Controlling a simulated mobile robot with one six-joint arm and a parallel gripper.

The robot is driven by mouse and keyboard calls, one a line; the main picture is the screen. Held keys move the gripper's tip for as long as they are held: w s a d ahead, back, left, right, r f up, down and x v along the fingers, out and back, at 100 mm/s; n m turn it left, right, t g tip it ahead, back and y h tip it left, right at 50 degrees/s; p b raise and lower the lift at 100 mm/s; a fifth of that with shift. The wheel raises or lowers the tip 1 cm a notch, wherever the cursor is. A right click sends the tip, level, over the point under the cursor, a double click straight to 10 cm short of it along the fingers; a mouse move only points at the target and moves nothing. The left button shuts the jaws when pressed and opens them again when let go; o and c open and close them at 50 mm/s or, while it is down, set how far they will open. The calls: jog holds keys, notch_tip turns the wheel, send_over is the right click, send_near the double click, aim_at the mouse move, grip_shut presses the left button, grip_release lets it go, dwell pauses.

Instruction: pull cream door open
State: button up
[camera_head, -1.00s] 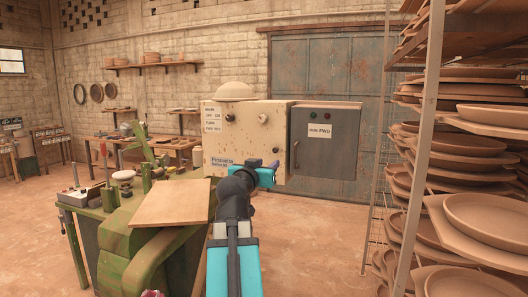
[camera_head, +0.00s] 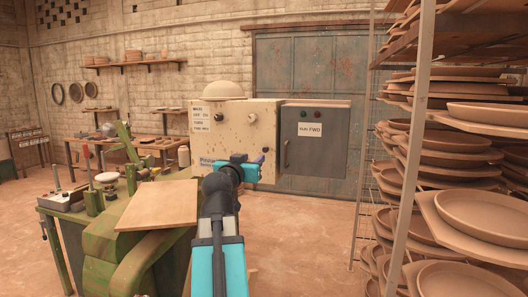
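The cream door (camera_head: 233,132) is the front of a cream control box at the centre of the head view. It carries labels, a pale knob, a dark knob and a small dark fitting (camera_head: 265,150) near its lower right edge. The door looks shut. My gripper (camera_head: 259,158) is in front of the door's lower right part, and its blue and dark fingers hide part of the lower label. Whether it touches the door and how far its fingers are apart cannot be made out.
A grey cabinet (camera_head: 322,160) with a handle and a "RUN FWD" label adjoins the cream box on the right. A rack of clay plates (camera_head: 470,145) fills the right side. A green machine with a wooden board (camera_head: 160,205) stands at left. Some floor is open right of my arm.

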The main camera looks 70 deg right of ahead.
aim_at(265, 149)
jog(key=d+p, duration=0.1)
jog(key=d, duration=0.3)
jog(key=d+p, duration=0.1)
jog(key=d, duration=0.3)
jog(key=d+p, duration=0.1)
jog(key=d, duration=0.3)
jog(key=shift+w+d+p, duration=0.35)
jog(key=shift+w+d, duration=0.05)
grip_shut()
